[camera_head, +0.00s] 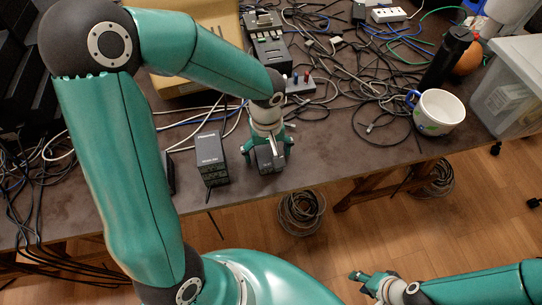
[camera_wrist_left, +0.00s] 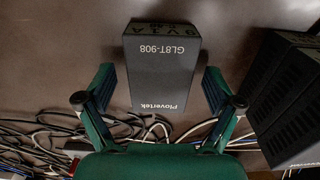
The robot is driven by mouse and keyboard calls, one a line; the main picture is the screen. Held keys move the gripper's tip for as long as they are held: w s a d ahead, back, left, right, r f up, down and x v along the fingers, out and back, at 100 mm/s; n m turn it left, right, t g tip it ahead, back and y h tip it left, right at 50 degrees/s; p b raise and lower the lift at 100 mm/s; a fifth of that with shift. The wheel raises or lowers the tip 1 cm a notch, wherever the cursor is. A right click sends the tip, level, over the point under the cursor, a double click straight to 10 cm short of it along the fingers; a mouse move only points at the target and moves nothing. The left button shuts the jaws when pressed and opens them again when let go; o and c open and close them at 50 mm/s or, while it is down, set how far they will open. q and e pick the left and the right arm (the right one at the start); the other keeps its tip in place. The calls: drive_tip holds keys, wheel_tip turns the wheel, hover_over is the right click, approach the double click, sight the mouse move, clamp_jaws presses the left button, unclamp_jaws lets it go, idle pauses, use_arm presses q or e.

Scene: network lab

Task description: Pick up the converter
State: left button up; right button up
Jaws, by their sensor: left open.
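The converter, a small dark grey box printed "Plovertek GL8T-908" (camera_wrist_left: 162,68), stands on the table near its front edge. In the head view the converter (camera_head: 268,160) is partly hidden by my left gripper (camera_head: 267,153). In the left wrist view my left gripper (camera_wrist_left: 158,78) is open, with one green finger on each side of the box. Gaps show between the fingers and the box's sides. My right gripper (camera_head: 368,280) is low at the bottom right of the head view, off the table; its finger opening is unclear.
A larger dark box (camera_head: 211,160) stands close to the left of the converter. Tangled cables (camera_head: 340,95) cover the table behind. A white and blue cup (camera_head: 438,112) stands at right, near a clear bin (camera_head: 510,85). A cable coil (camera_head: 301,212) lies on the floor.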

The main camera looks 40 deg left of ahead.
use_arm(q)
drive_tip(key=shift+f, duration=0.1)
drive_tip(key=shift+c, duration=0.2)
drive_tip(key=c, duration=1.3)
drive_tip(key=shift+c, duration=0.6)
